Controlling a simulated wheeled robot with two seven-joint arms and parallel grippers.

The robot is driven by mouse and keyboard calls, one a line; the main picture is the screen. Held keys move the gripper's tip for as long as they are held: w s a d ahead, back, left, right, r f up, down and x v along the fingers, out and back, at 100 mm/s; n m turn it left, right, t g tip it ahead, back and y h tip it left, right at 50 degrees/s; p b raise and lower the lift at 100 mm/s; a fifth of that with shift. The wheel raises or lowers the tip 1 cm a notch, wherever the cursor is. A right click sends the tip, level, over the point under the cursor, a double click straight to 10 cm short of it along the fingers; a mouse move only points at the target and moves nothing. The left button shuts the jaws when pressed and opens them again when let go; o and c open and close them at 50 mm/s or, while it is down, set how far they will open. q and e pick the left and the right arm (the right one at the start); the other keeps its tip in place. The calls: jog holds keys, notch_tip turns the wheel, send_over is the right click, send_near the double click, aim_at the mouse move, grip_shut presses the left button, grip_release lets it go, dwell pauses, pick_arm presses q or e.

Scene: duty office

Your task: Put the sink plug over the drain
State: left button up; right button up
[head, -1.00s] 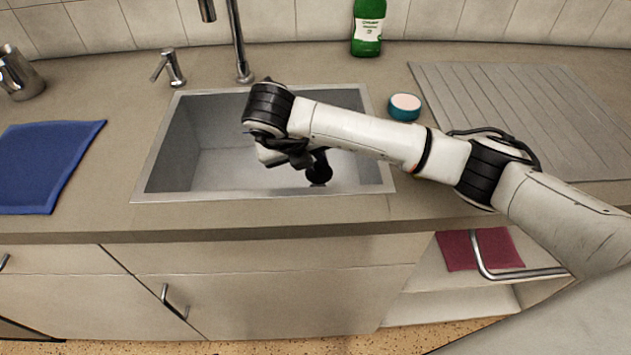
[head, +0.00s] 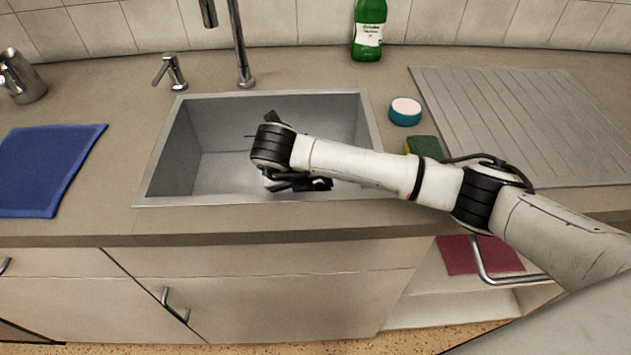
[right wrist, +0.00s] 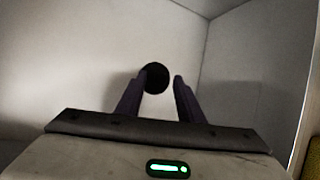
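My right gripper (head: 318,184) reaches down into the near part of the sink (head: 205,165). In the right wrist view its two fingers (right wrist: 160,82) stand apart, with a gap between the tips. A black round thing (right wrist: 156,77) shows at the fingertips, closer to the left finger in that picture. I cannot tell whether it is the plug or the drain, nor whether a finger touches it. In the head view my gripper and forearm hide that part of the sink floor. My left gripper is not in view.
A tap (head: 240,50) and soap pump (head: 172,70) stand behind the sink. To its right are a teal tub (head: 405,111), a sponge (head: 423,147), a green bottle (head: 369,30) and a ribbed drainer (head: 520,120). A blue cloth (head: 45,165) lies on the left.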

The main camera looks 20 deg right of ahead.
jog(key=p+v, duration=0.1)
jog(key=v, duration=1.1)
